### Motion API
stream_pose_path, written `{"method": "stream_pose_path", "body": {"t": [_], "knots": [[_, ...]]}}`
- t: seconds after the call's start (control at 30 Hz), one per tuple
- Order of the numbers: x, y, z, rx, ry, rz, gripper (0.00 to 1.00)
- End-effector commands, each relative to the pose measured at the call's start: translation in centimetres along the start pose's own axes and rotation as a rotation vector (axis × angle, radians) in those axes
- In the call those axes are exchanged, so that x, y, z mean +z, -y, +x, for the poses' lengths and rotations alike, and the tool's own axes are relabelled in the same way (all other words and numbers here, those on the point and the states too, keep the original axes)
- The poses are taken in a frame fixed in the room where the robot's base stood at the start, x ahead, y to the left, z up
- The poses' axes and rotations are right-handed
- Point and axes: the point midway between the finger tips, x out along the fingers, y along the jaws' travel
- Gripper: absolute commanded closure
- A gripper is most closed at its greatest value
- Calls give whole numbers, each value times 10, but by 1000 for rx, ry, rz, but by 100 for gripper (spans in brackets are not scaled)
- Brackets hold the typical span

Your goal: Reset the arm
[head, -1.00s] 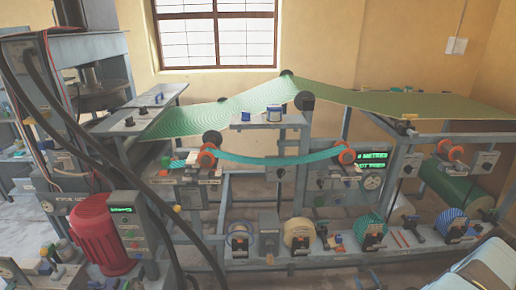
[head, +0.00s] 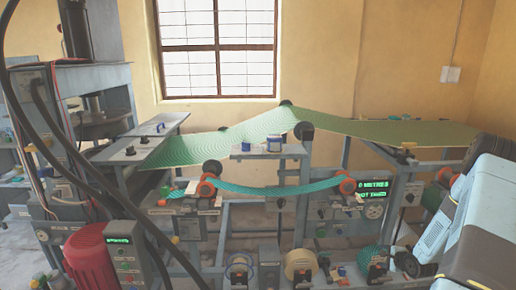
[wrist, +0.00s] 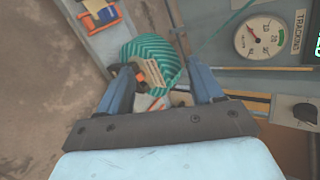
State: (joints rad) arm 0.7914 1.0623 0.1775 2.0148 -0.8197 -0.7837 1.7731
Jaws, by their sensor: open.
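My arm (head: 470,232) shows as a large grey-blue and dark shape at the lower right of the head view. My gripper (wrist: 158,70) shows in the wrist view, with its two blue fingers spread apart. It is open and nothing is held between the fingers. A teal striped roll (wrist: 140,50) with a pale bracket appears beyond and between the fingertips; I cannot tell how far off it is. The gripper itself cannot be made out in the head view.
A machine frame carries a green sheet (head: 235,133) and a teal strip (head: 280,190). A red motor (head: 88,258) stands at the lower left. Several rolls sit low in front, one teal (head: 368,258). A tracking dial (wrist: 258,38) is at the wrist view's upper right.

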Motion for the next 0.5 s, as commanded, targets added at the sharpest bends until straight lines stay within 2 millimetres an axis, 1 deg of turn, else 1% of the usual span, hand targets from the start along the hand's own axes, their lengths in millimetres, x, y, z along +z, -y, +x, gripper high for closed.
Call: {"method": "stream_pose_path", "body": {"t": [0.03, 0.1, 0.27, 0.3, 0.5], "knots": [[4, 17, -6, 13, -14, -51, 34], [9, 35, -13, 37, -34, -118, 34], [24, 75, -33, 91, -79, -267, 34], [28, 85, -39, 103, -89, -304, 34], [53, 130, -70, 167, -136, -476, 34]]}}
